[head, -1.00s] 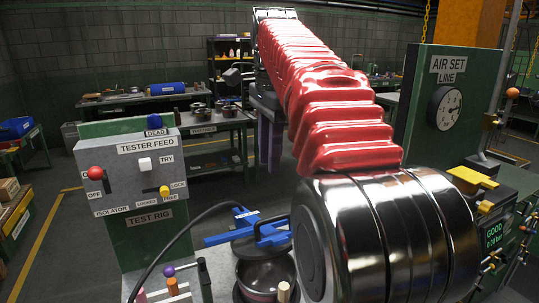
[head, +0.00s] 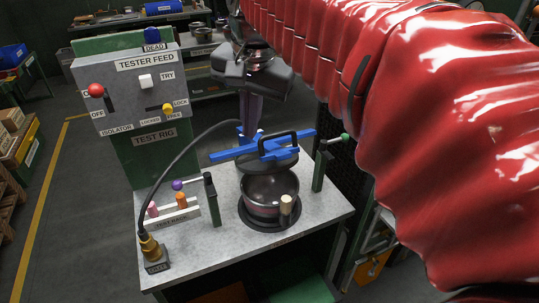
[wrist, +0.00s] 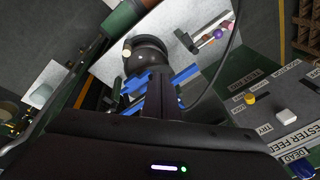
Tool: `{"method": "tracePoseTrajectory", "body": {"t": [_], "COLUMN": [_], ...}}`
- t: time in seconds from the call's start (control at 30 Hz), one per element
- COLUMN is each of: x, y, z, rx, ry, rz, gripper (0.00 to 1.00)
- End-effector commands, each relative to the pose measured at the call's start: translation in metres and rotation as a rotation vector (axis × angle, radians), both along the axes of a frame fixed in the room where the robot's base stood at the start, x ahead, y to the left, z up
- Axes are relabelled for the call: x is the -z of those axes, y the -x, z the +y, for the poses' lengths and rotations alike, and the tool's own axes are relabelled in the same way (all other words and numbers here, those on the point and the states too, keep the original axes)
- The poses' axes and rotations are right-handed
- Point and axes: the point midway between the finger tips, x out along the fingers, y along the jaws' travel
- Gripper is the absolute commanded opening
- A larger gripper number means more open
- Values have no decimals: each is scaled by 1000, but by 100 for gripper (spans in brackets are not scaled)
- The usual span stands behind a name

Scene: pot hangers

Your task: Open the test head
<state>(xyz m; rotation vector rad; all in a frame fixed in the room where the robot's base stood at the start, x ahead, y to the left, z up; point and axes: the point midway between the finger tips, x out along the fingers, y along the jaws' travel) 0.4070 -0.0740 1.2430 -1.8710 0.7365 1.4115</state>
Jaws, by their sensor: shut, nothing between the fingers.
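The test head, a blue cross-shaped frame (head: 232,153) with a black handle and a dark round lid (head: 283,164) under it, sits above and behind a dark pot (head: 262,196) on the test rig bench. The pot's inside shows below the lid, so a gap stands between them at the front. My gripper (head: 250,128) points down just behind the blue frame, its fingers shut and empty; whether they touch the frame cannot be told. In the wrist view my gripper (wrist: 158,80) overlaps the blue frame (wrist: 133,84), with the round dark pot or lid beyond.
The grey control panel (head: 140,90) with a red knob, levers and labels stands at the left. A black hose runs from a brass fitting (head: 150,246) toward the head. Green posts (head: 320,170) flank the pot. A small rack (head: 176,217) holds coloured pegs. My red arm fills the right.

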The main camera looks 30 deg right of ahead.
Motion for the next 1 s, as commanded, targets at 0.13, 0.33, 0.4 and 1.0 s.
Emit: {"method": "tracePoseTrajectory", "body": {"t": [0.13, 0.33, 0.4, 1.0], "x": [29, 74, 91, 159], "y": [25, 57, 69, 108], "z": [21, 45, 52, 74], "rx": [-193, -452, -541, -863], "ry": [54, 137, 169, 297], "rz": [-43, -103, -124, -199], "gripper": [0, 0, 0, 0]}}
